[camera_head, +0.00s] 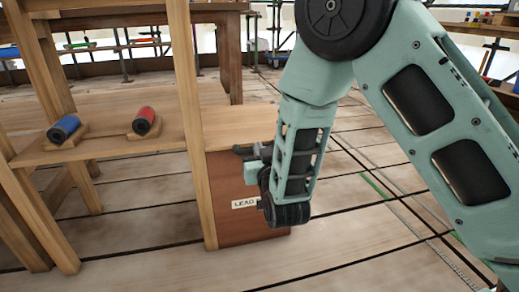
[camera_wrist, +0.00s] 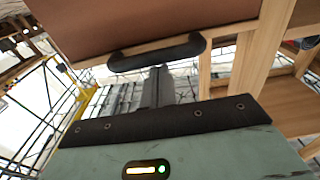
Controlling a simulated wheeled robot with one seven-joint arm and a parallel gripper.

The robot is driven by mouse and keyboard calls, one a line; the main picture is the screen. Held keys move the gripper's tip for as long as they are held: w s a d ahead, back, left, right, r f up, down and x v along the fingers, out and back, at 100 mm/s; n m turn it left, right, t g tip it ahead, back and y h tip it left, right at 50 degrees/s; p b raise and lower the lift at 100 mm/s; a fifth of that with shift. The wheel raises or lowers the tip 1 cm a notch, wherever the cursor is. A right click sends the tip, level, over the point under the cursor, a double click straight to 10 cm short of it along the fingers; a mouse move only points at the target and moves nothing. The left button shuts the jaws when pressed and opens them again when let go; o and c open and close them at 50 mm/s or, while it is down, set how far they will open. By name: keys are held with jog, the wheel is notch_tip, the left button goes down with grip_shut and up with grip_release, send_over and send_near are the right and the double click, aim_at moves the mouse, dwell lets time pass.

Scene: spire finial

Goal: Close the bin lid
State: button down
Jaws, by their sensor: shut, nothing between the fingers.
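A reddish-brown bin panel (camera_head: 228,222) with a white label reading LEAD hangs below the wooden bench, beside an upright post. Its brown face also fills the top of the wrist view (camera_wrist: 150,22). A dark bar handle (camera_wrist: 130,60) runs along the panel's edge. My gripper (camera_wrist: 160,72) is shut and empty, its fingers pointing at the handle. The fingertips are at or very near the handle; I cannot tell whether they touch it. In the head view my wrist hides part of the panel, and the fingertips are hard to make out. How far the lid stands open is unclear.
A blue cylinder (camera_head: 64,129) and a red cylinder (camera_head: 144,121) rest on wooden holders on the bench (camera_head: 100,148) to the left. The wooden post (camera_head: 190,110) stands close left of my gripper. The plank floor (camera_head: 345,245) to the right is clear.

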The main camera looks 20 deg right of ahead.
jog(key=shift+s+f+g, duration=0.2)
jog(key=shift+f+g, duration=0.1)
jog(key=shift+f, duration=0.9)
jog(key=s+r+p, duration=0.1)
jog(key=s+p, duration=0.9)
jog(key=s, duration=0.7)
jog(key=shift+t, duration=0.4)
jog(key=shift+r, duration=0.1)
